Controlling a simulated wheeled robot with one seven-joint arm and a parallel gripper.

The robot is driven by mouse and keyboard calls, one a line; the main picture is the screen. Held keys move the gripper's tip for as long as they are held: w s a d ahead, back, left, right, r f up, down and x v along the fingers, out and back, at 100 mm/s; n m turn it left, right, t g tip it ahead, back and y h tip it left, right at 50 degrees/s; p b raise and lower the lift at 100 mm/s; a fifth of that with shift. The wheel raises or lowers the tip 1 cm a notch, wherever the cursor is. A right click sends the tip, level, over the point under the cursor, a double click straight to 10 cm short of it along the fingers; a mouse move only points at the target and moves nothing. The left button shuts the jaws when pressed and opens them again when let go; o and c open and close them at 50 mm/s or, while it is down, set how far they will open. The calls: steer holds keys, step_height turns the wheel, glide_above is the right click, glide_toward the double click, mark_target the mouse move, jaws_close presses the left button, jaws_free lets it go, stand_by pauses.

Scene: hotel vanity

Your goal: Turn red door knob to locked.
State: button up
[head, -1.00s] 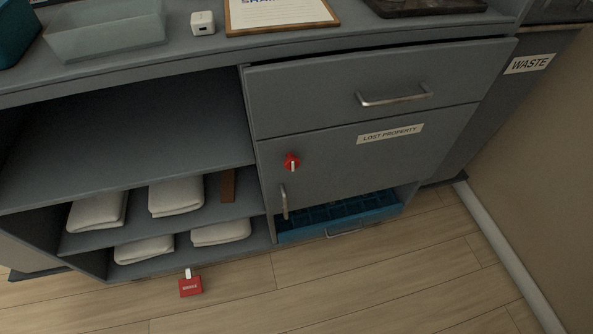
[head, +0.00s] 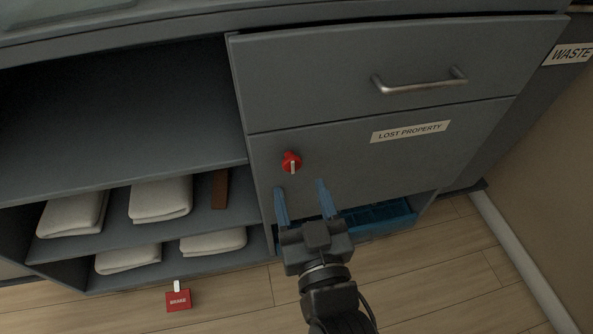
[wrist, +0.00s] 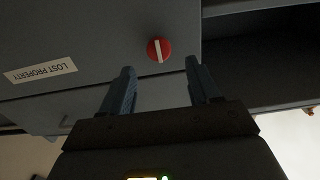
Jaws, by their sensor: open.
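The red door knob (head: 291,162) with a white bar is on the upper left of the cabinet door (head: 345,160) labelled LOST PROPERTY. In the head view its white bar stands close to upright. The knob also shows in the wrist view (wrist: 159,50), beyond the fingertips and between their lines. My gripper (head: 301,187) is open and empty, with two blue fingers. In the head view its fingertips appear just below the knob, apart from it. In the wrist view my gripper (wrist: 160,65) points at the door. The door's own handle is hidden behind my gripper.
A drawer with a metal handle (head: 420,82) is above the door. A blue tray (head: 375,219) is below it. Open shelves at left hold folded white towels (head: 160,198) and a brown item (head: 220,189). A red tag (head: 178,300) is low at left.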

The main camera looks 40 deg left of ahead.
mark_target(292, 165)
steer(key=shift+x, duration=2.65)
steer(key=c, duration=1)
